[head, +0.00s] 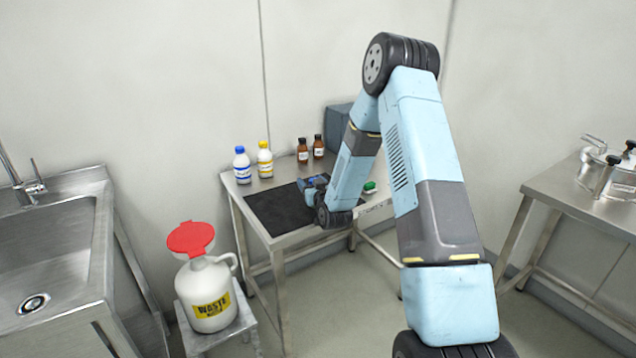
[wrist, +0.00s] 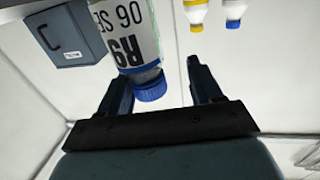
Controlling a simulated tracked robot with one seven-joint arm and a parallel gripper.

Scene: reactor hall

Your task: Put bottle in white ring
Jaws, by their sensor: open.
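A white bottle with a blue cap and a printed label (wrist: 128,38) shows large in the wrist view, upside down like the rest of that view. My gripper (wrist: 160,75) is open. Its left finger is close to the bottle's cap, and its right finger stands apart from it. I cannot tell whether the bottle lies between the fingers or beyond them. In the head view my gripper (head: 312,186) is low over the table, and my arm hides that bottle. I cannot make out a white ring in either view.
The steel table (head: 285,238) carries a black mat (head: 275,210), a blue-capped bottle (head: 241,166), a yellow-capped bottle (head: 265,160), brown bottles (head: 303,152), a grey box (head: 338,118) and a small green item (head: 369,187). A waste jug (head: 207,285) and sink (head: 45,255) stand left.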

